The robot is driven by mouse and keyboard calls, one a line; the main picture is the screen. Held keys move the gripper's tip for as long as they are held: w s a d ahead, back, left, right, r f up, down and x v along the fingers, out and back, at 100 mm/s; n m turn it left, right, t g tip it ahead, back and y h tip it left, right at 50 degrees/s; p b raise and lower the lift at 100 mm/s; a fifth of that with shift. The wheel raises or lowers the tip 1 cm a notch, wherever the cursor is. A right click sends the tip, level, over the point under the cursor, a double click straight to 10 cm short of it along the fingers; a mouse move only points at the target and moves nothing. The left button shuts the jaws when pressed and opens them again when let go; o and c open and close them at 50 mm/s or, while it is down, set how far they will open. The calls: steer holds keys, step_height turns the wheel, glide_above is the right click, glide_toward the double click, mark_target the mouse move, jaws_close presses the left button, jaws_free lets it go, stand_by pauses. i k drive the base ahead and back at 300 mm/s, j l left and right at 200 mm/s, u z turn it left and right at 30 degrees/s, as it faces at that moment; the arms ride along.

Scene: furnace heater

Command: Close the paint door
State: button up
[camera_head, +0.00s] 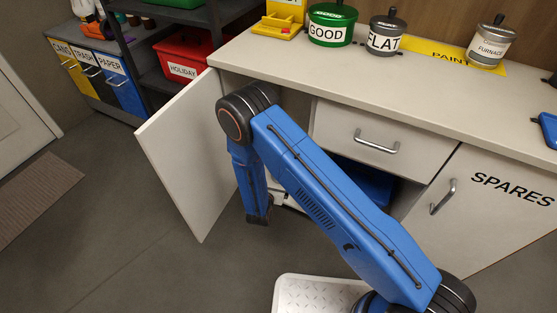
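The paint door (185,155) is the plain pale cabinet door at the left end of the counter. It stands wide open, swung out to the left, and no label shows on the face I see. My blue arm reaches up from the lower right, bends at a dark joint near the door's hinge side, and drops down in front of the cabinet opening. The arm's dark lower end (260,213) hangs just right of the door, in front of the opening. Contact with the door cannot be told. My gripper's fingers cannot be made out.
The counter (340,80) carries GOOD (331,24), FLAT (386,36) and FURNACE (491,43) pots. A drawer (375,141) and a closed SPARES door (485,200) are on the right. A shelf with a red HOLIDAY bin (185,54) stands behind.

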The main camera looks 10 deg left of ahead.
mark_target(186, 144)
steer(key=k+j, duration=0.2)
steer(key=k, duration=0.2)
steer(key=k+j, duration=0.25)
steer(key=k, duration=0.15)
